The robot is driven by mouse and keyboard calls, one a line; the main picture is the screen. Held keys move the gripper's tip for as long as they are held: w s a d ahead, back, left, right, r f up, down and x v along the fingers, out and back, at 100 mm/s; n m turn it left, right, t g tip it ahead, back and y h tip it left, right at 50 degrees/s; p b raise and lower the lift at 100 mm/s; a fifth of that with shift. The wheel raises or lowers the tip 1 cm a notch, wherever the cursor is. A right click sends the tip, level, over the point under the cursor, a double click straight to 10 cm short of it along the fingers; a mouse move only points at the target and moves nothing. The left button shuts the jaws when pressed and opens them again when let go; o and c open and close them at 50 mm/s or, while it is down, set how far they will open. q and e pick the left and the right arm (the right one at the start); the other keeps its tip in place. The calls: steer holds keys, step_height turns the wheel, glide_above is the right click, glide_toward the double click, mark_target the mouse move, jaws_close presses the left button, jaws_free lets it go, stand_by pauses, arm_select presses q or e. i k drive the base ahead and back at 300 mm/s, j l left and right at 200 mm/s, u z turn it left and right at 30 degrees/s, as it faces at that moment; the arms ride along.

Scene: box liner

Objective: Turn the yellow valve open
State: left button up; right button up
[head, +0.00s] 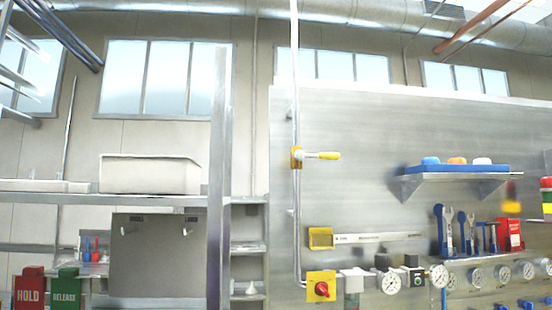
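A valve with a yellow body (296,157) sits on a thin vertical pipe in front of a grey metal panel, near the middle of the head view. Its lever (322,155) has a yellow tip and points right, about level, across the pipe's line. Lower on the panel, a red rotary knob (321,288) sits on a yellow square plate. Neither of my grippers shows in this view.
A blue shelf tray (456,169) with small coloured items juts from the panel at right. Wrenches (448,230) hang below it, and several gauges (391,283) line the lower edge. At left, a metal post (219,180) and shelving hold a white bin (149,174).

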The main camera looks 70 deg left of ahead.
mark_target(299, 156)
steer(key=i+u, duration=0.1)
steer(key=u, duration=1.9)
